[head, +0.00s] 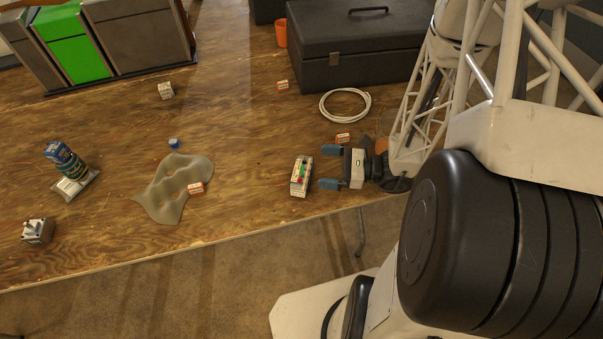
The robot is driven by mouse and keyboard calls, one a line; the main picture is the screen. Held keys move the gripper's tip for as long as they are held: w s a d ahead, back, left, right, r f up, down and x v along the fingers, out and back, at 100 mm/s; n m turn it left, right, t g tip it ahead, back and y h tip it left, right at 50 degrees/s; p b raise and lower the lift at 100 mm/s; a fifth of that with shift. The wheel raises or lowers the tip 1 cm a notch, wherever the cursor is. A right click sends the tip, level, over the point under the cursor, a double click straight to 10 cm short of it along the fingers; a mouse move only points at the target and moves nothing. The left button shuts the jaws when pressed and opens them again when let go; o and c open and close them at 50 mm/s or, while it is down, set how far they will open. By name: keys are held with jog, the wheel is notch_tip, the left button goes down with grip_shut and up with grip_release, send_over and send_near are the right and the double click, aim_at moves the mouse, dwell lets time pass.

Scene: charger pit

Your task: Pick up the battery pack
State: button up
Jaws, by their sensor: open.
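The battery pack (301,176) appears to be the pale box with red and green marks on top, lying on the wooden table near its front edge. My gripper (330,167) is just to its right, with its two blue fingers spread apart and pointing left toward it. The fingertips look clear of the pack, and nothing shows between them. The exact height of the fingers above the table is hard to tell.
A small orange-and-white box (343,138) lies close to the upper finger. A white cable coil (345,105) and a dark case (350,50) are behind. A grey cloth (170,190) bearing another small box (196,188) lies left. The wood between cloth and pack is clear.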

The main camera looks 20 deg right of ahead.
aim_at(302, 171)
jog(key=shift+w+d+f+m+t, duration=0.1)
jog(key=shift+d+f+m+t, duration=0.35)
jog(key=shift+f+m+t, duration=0.3)
jog(key=shift+x, duration=1.25)
jog(key=shift+a, duration=0.25)
jog(key=shift+x, duration=2.4)
jog(key=shift+a+f, duration=0.1)
jog(key=shift+f, duration=0.05)
jog(key=shift+c, duration=0.5)
jog(key=c, duration=1.3)
